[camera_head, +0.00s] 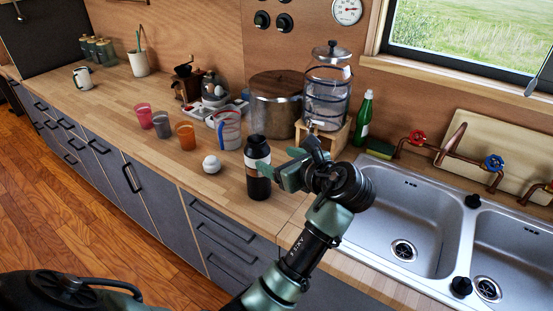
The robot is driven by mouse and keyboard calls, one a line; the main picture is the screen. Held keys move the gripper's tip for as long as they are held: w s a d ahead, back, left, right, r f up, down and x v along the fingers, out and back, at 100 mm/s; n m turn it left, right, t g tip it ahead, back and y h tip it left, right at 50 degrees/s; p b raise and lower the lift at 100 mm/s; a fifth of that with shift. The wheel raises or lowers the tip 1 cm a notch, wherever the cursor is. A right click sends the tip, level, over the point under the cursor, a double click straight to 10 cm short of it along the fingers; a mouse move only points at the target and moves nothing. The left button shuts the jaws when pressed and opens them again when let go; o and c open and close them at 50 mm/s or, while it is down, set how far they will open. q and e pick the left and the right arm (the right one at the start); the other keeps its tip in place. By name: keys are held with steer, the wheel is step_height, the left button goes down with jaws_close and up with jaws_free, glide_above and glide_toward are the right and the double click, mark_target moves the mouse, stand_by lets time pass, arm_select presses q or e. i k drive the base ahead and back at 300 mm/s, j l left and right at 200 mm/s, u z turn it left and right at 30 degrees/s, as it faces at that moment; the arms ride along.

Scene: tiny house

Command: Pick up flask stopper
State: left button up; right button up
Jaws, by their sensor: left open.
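A dark flask (260,182) with a pale and brown band stands upright on the wooden counter. Its black top (257,147) appears to be the stopper, seated on the flask. My left gripper (275,162) is open at the flask's right side, close to its upper part. From this view I cannot tell whether a finger touches the flask. The gripper partly covers the flask's right edge. My right gripper is not in view.
A small white round object (211,164) sits left of the flask. A clear jug (228,130), coloured cups (186,135) and a large pot (275,100) stand behind. A glass dispenser (327,95) and green bottle (364,118) are farther right. The sink (400,205) lies right of my arm.

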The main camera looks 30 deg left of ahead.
mark_target(212, 165)
steer(key=u, duration=1.4)
